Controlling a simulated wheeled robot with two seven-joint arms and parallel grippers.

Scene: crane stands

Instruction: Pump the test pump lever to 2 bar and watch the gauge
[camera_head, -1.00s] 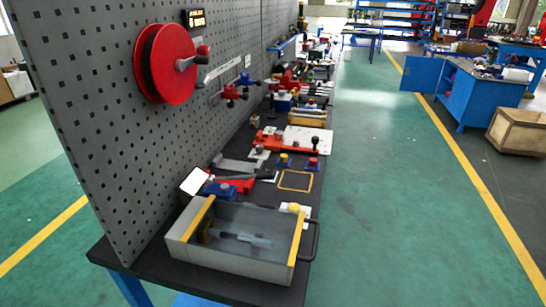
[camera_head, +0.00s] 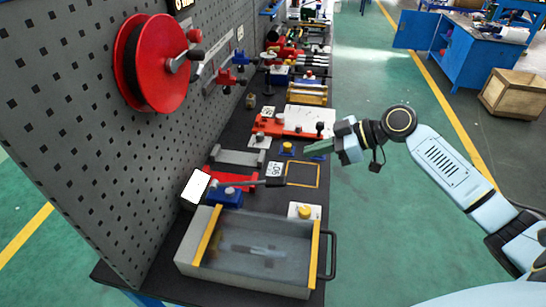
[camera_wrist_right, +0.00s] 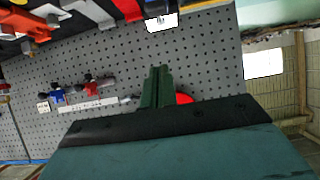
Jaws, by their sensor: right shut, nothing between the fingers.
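The test pump has a red body (camera_head: 232,180) and a blue block (camera_head: 229,199), on the bench behind the grey tray. Its lever (camera_head: 274,182) lies nearly level, with the dark handle end pointing right. A white tilted panel (camera_head: 196,187), seemingly the gauge face, stands at the pump's left; no reading is legible. My right gripper (camera_head: 310,150) is shut and empty, above the bench's right side, beyond and to the right of the lever handle, apart from it. Its green fingers also show together in the right wrist view (camera_wrist_right: 158,82). My left gripper is not in view.
A grey open tray (camera_head: 322,262) with yellow edges and a side handle stands in front of the pump. A pegboard wall (camera_head: 80,130) with a red reel (camera_head: 165,65) rises at left. A yellow-outlined bench square (camera_head: 303,186) is empty. Fixtures and tools line the bench behind.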

